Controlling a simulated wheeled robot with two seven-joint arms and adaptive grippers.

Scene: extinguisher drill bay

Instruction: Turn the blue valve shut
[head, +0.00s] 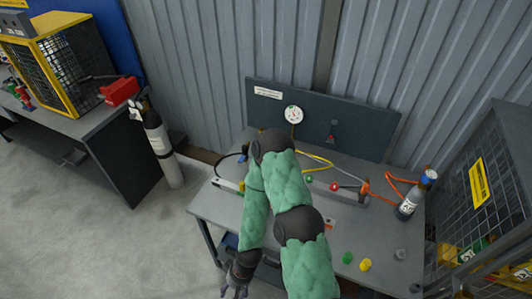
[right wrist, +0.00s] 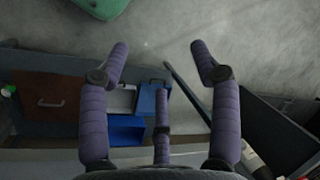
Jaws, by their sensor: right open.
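The bottle stands upright on the right end of the grey workbench (head: 335,250). My right gripper (head: 236,291) hangs low at the bottom edge of the head view, beside the bench's left front, far from the valve. In the right wrist view its fingers (right wrist: 160,58) are spread and empty, with concrete floor beyond them. The valve is not in the right wrist view. My left gripper is not in view.
A pressure gauge (head: 293,115) is on the bench's back panel. Orange hose (head: 395,188) lies beside the bottle. Green and yellow caps (head: 365,265) lie near the front. A mesh cage (head: 490,190) stands at right, a tall cylinder (head: 160,145) at left. Blue bins (right wrist: 127,130) show below.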

